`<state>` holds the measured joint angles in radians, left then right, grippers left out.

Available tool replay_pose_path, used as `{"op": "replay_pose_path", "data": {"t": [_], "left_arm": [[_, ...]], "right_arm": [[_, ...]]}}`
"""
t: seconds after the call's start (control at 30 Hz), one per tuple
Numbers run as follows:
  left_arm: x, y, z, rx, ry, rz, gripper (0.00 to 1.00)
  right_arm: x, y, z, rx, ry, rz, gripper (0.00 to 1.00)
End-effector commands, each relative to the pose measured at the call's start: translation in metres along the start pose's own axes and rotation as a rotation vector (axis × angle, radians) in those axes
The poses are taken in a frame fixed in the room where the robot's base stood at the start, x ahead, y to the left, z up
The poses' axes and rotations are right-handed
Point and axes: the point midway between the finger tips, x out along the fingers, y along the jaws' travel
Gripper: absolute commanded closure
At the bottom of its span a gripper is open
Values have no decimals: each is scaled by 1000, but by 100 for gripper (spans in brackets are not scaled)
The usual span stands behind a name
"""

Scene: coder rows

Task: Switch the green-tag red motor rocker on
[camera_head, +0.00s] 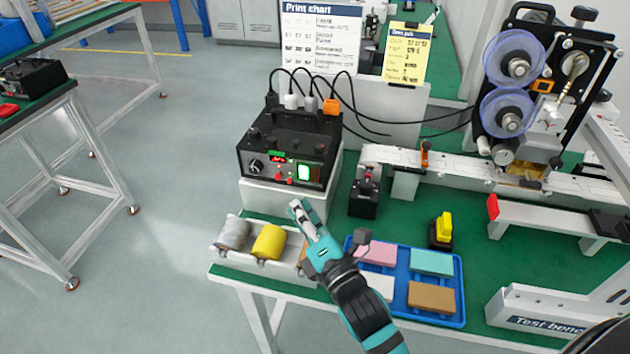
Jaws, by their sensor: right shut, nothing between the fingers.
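A black control box (292,140) stands on a white block at the left of the green bench. I cannot tell the rocker's position at this size. My right gripper (297,207) is shut and empty, in front of and below the box front, its fingertips pointing up toward it and apart from the panel. My left gripper is not in view.
A white tray (228,256) with grey and yellow rolls lies left of my right arm. A blue tray (447,318) with coloured blocks lies to its right. A black-and-yellow object (441,230) and a black device (364,199) stand nearby. A coding machine (545,80) stands at the right.

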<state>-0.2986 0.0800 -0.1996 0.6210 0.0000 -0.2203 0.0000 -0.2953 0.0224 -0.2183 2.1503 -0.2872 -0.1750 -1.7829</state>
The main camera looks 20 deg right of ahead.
Motion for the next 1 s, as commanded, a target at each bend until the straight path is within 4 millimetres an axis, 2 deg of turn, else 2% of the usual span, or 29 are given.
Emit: {"op": "replay_pose_path", "data": {"t": [0.13,0.4,0.6,1.0], "left_arm": [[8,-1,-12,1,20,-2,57],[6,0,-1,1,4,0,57],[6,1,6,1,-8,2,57],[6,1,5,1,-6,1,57]], "right_arm": [[16,-13,10,-3,0,1,100],[34,-25,24,-2,1,0,100],[38,-28,28,0,0,-1,100],[38,-28,28,0,0,-1,100]]}}
